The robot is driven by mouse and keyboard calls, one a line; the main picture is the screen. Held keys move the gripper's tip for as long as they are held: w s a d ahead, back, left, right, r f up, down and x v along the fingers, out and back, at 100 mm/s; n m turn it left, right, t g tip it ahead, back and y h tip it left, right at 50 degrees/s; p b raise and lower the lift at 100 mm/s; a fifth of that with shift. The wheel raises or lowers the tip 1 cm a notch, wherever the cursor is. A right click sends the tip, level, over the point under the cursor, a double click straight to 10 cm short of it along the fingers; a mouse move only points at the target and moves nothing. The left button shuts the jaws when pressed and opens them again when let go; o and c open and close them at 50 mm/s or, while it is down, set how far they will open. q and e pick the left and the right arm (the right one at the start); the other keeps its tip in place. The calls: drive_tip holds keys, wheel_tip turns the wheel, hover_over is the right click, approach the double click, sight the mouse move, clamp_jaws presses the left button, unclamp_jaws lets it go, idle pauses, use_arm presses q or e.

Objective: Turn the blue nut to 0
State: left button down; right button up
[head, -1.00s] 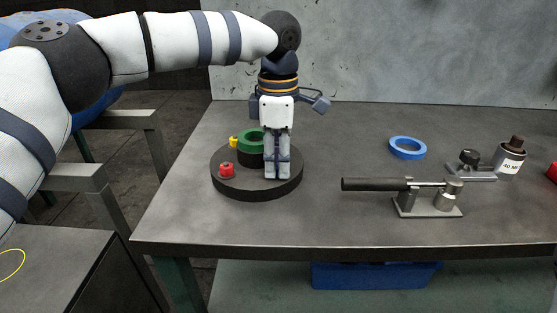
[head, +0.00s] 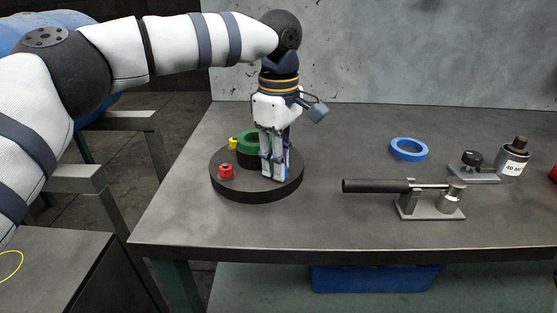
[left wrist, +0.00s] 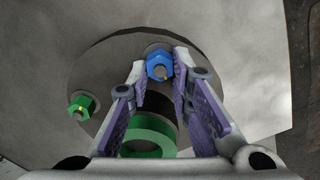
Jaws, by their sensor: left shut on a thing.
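My left gripper (head: 273,176) points straight down over the round dark base (head: 225,188) on the table. It is shut on the blue nut (left wrist: 158,62), which sits between the two fingertips in the left wrist view. A small yellow mark shows on the side of the nut toward the wrist. In the head view the fingers hide the nut. A green nut (left wrist: 82,105) with a yellow mark sits to the left in the left wrist view. A red nut (head: 226,171) and a yellow nut (head: 233,143) are also on the base. My right gripper is not in view.
A green ring (head: 247,138) sits on a dark post on the base, close to the fingers. A toggle clamp (head: 430,195), a blue ring (head: 408,149) and a small bottle (head: 513,158) stand on the right of the table. The front middle table is clear.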

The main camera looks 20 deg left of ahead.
use_arm(q)
drive_tip(key=c, duration=1.4)
unclamp_jaws()
drive_tip(key=shift+c, duration=0.2)
wheel_tip(320, 180, up, 12)
